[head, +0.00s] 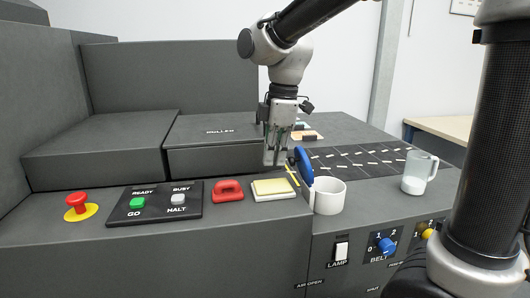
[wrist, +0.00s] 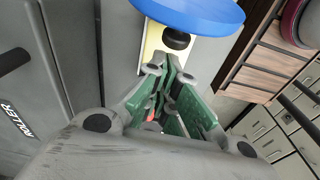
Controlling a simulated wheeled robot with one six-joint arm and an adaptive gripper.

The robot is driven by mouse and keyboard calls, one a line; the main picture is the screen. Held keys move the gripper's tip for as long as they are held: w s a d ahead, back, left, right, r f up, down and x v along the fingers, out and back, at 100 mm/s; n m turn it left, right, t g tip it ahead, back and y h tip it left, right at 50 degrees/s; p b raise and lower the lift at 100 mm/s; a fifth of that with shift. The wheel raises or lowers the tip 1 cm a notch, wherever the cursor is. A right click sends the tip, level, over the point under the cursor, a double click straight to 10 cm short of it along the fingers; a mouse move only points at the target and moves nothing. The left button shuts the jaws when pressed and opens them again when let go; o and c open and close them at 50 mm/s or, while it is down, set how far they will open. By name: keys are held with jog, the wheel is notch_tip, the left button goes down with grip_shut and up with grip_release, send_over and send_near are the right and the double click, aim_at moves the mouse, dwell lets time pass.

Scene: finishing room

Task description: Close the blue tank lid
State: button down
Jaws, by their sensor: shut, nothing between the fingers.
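The blue lid (head: 304,166) stands up on edge, seen nearly side-on, just right of my gripper in the head view. In the wrist view the blue lid (wrist: 190,10) is a broad disc at the top edge, with a dark round knob (wrist: 176,39) on its near side.
A yellow pad (head: 275,190), a red handle (head: 228,191) and a button panel (head: 153,205) line the front ledge. A clear jug (head: 418,173) stands right. The dark belt (head: 360,158) lies behind.

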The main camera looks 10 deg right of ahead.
jog(key=shift+d+r, duration=0.15)
jog(key=shift+d, duration=0.25)
jog(key=shift+s, duration=0.1)
